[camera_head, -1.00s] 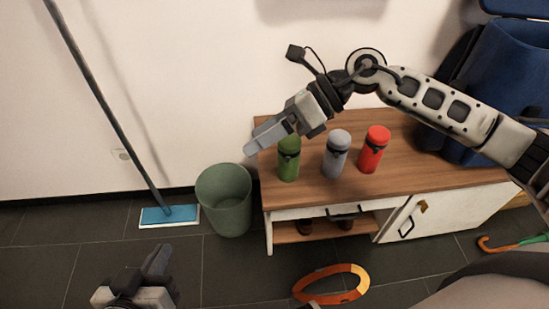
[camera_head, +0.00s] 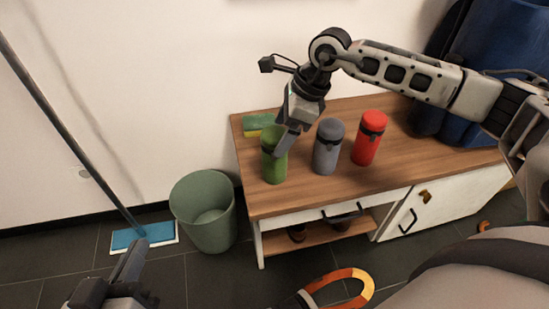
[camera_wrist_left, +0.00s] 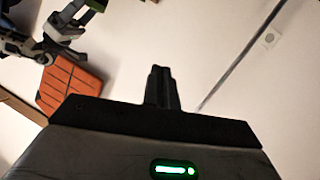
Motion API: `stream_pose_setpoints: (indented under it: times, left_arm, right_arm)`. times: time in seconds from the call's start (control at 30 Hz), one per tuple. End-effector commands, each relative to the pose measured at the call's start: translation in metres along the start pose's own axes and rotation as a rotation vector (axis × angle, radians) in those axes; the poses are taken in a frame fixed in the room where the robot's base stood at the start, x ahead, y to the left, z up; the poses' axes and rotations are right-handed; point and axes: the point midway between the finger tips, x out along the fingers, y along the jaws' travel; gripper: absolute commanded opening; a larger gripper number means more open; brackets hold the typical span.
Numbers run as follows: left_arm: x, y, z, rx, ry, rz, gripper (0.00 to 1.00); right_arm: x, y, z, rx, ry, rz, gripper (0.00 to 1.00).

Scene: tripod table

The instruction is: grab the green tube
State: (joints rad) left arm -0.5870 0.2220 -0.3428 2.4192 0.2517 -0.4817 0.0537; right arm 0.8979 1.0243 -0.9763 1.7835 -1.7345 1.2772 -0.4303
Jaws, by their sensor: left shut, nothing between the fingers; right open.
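The green tube (camera_head: 273,158) is a green bottle with a dark band near its top. It stands upright near the left end of the wooden table top (camera_head: 420,165). My right gripper (camera_head: 285,143) points down at the tube's upper right side in the head view; its fingers partly overlap the tube, and I cannot tell whether they touch it. It is open. My left gripper (camera_head: 130,262) is low at the left of the head view, shut and empty, away from the table. Its shut fingers also show in the left wrist view (camera_wrist_left: 161,88).
A grey bottle (camera_head: 327,150) and a red bottle (camera_head: 369,140) stand right of the tube. A green and yellow sponge (camera_head: 260,122) lies behind it. A green bin (camera_head: 205,215) stands left of the table, with a mop (camera_head: 143,236) beyond. Blue bags (camera_head: 490,85) are at the right.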

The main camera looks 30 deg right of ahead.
Motion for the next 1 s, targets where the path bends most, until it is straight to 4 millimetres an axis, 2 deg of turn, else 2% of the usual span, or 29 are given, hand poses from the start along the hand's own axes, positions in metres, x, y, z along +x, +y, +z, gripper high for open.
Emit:
stream_pose_setpoints:
  times: [0.17, 0.27, 0.43, 0.67, 0.7, 0.9, 1.0]
  left_arm:
    - [0.001, 0.000, 0.003, -0.015, 0.006, 0.007, 0.00]
    - [0.003, 0.000, 0.008, -0.038, 0.011, 0.018, 0.00]
    - [0.002, 0.004, 0.000, -0.077, 0.048, 0.044, 0.00]
    - [0.003, 0.007, -0.008, -0.095, 0.066, 0.050, 0.00]
    - [0.003, 0.007, -0.008, -0.095, 0.067, 0.050, 0.00]
    - [0.003, 0.007, -0.008, -0.092, 0.067, 0.049, 0.00]
    - [0.003, 0.007, -0.008, -0.091, 0.066, 0.049, 0.00]
  right_arm:
    - [0.013, 0.000, -0.002, 0.001, 0.001, 0.002, 0.79]
    - [0.028, -0.001, -0.004, 0.001, 0.000, 0.002, 0.79]
    - [0.051, -0.002, -0.003, 0.001, 0.000, 0.002, 0.79]
    - [0.053, -0.002, -0.003, 0.000, -0.001, 0.000, 0.79]
    - [0.053, -0.002, -0.003, 0.000, -0.001, 0.000, 0.76]
    - [0.053, -0.002, -0.003, 0.000, -0.001, 0.000, 0.20]
    - [0.052, -0.002, -0.002, 0.000, -0.003, -0.001, 0.20]
